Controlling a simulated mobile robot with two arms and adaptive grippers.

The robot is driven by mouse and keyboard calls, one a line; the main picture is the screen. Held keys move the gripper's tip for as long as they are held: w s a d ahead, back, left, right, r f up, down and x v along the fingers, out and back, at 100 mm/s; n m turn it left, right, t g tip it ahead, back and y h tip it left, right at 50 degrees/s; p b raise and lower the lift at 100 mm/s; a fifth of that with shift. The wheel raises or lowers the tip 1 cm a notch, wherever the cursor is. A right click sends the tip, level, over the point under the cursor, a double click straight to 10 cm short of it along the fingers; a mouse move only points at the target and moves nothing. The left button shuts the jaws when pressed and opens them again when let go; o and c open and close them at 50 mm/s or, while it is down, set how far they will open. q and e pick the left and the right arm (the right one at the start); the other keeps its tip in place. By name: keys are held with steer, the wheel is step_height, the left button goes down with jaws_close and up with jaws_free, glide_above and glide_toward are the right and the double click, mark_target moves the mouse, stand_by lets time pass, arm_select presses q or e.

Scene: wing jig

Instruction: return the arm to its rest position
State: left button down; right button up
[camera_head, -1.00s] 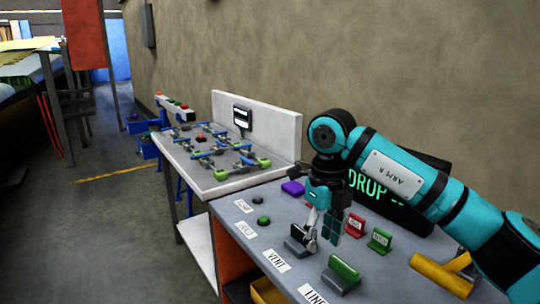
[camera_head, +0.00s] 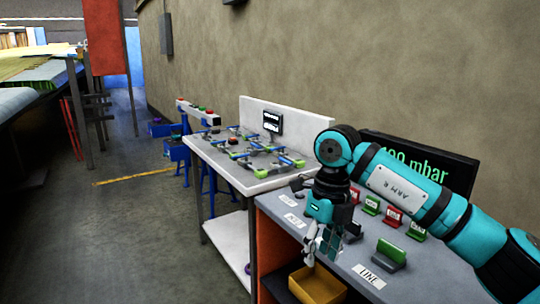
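My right gripper (camera_head: 321,246) points down at the front edge of the grey bench (camera_head: 273,205), in front of a yellow bin (camera_head: 318,286) in the picture. I see nothing held between its fingers, but their small, dark outline does not show how far they are parted. My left arm and gripper are out of view.
The bench carries a green-handled block (camera_head: 391,254), red and green tagged blocks and a dark screen (camera_head: 458,163) reading "mbar". A white table (camera_head: 225,168) with blue clamps stands beyond. Open floor (camera_head: 140,230) lies to the left.

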steer(key=w+a+f+m+y, duration=0.3)
steer(key=a+f+m+y, duration=0.4)
steer(key=a+f+y, duration=0.8)
steer(key=w+d+f+m+t+h, duration=0.1)
steer(key=d+f+m+t+h, duration=0.1)
steer(key=d+f+m+t, duration=0.4)
steer(key=d+f+m+t+h, duration=0.2)
steer(key=d+f+m+t, duration=0.1)
steer(key=f+m, duration=0.65)
steer(key=w+d+f+m+t+h, duration=0.15)
steer(key=d+f+m+t, duration=0.3)
steer(key=f, duration=0.45)
steer(key=s+d+f+m+g+h, duration=0.2)
steer(key=s+d+f+m+h, duration=0.25)
steer(key=s+f, duration=0.6)
steer(key=s+d+f+m+g+h, duration=0.2)
steer(key=s+d+f+m+h, duration=0.3)
steer(key=s+f, duration=0.6)
steer(key=s+d+f+m+g, duration=0.1)
steer(key=s+f, duration=0.3)
steer(key=s, duration=0.6)
steer(key=s+d+f+m+g, duration=0.1)
steer(key=s+d+f+g, duration=0.2)
steer(key=s, duration=0.7)
steer(key=s+d+f+m+g, duration=0.1)
steer(key=s+f+g, duration=0.3)
steer(key=s, duration=0.6)
steer(key=shift+s+d+f+m+h+p, duration=0.3)
steer(key=shift+s+d+m+h+p, duration=0.1)
steer(key=shift+d, duration=0.3)
